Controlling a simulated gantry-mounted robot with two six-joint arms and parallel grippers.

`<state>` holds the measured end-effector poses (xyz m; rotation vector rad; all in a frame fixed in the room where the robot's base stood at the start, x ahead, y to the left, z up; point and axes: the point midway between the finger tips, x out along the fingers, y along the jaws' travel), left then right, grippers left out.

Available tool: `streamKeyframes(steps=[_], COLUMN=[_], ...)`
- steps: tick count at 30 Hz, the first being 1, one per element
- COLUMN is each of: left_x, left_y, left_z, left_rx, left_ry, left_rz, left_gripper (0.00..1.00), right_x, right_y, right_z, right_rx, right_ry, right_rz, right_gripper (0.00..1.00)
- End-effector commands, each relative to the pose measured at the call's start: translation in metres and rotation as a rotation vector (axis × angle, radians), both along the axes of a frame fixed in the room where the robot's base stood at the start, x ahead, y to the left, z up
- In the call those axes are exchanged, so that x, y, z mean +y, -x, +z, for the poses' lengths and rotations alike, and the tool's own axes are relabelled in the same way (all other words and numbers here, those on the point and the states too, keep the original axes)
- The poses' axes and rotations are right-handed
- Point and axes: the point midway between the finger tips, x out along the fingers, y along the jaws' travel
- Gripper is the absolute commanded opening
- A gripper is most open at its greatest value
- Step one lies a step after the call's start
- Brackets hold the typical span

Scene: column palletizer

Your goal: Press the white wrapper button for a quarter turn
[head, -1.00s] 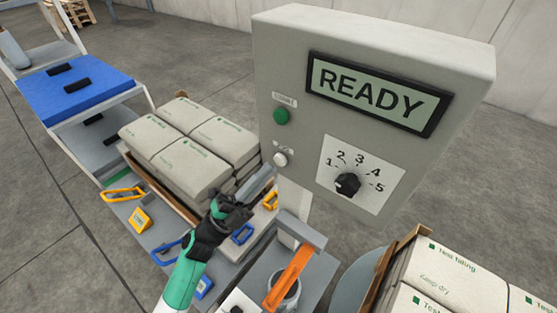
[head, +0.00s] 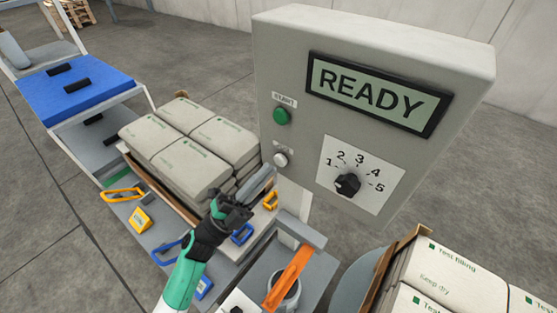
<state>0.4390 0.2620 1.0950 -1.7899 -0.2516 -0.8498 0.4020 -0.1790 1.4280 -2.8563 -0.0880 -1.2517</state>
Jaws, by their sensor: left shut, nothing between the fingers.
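The white button (head: 281,160) sits on the front left of the grey control box (head: 290,60), below a small label. Above it is a green button (head: 282,116) under a label that seems to read START. The box's display (head: 378,94) reads READY. A black dial (head: 347,184) points among the numbers 1 to 5. My left gripper (head: 240,198) is shut and empty, below and to the left of the white button and apart from it. My right gripper is not in view.
A pallet of stacked bags (head: 185,145) stands left of the gripper. Yellow (head: 123,194) and blue (head: 168,250) handles lie near it. An orange strap (head: 290,276) hangs at a grey holder below the box. More bags (head: 450,285) stand at lower right.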

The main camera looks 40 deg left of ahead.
Motion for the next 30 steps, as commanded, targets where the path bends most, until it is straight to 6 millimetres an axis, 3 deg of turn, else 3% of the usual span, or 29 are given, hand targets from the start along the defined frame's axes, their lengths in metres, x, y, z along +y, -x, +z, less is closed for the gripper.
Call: streamKeyframes(steps=[30], left_x=[0.0009], left_y=[-0.0087], left_z=[-0.0001], left_rx=[0.0], left_ry=[0.0], left_rz=[0.0], left_gripper=[0.0], right_x=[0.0], right_y=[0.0], right_z=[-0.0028], right_rx=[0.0], right_ry=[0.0], right_rz=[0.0], right_gripper=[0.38])
